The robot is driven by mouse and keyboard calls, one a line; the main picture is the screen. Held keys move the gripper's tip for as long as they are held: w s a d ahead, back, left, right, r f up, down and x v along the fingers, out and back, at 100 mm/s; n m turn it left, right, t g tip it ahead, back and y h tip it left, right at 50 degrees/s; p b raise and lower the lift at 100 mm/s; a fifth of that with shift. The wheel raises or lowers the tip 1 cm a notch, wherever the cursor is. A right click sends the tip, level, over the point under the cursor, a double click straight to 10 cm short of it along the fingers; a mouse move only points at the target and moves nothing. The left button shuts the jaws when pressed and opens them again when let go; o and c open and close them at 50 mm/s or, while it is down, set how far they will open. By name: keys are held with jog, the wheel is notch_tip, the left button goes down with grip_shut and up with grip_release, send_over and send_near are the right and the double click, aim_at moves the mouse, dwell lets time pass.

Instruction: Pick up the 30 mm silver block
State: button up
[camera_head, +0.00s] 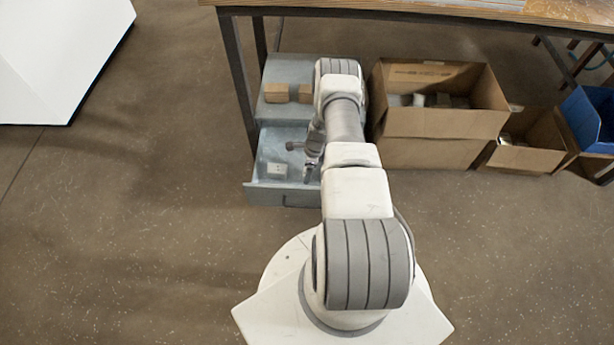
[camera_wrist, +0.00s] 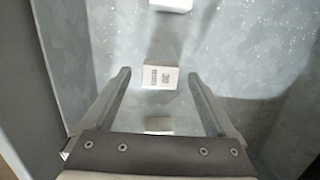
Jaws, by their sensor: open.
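My gripper (camera_wrist: 158,73) is open in the wrist view, one finger on each side, pointing down into an open grey metal drawer (camera_head: 263,195). The print is too small to read. A second pale block (camera_wrist: 171,5) is at the top edge, and a third (camera_wrist: 158,125) is nearer the palm, partly hidden by it. In the head view, one pale block (camera_head: 277,169) shows in the drawer; my arm hides the right part.
The drawer wall (camera_wrist: 62,50) rises close on the left in the wrist view. Small cardboard boxes (camera_head: 276,93) sit on the cabinet behind the drawer. An open carton (camera_head: 430,122) stands to the right, under the bench (camera_head: 420,12).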

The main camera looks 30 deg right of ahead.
notch_tip(320, 180, down, 2)
jog(key=shift+w+a+f, duration=0.1)
jog(key=shift+f, duration=0.05)
grip_shut()
dwell(0.3)
jog(key=shift+r, duration=0.2)
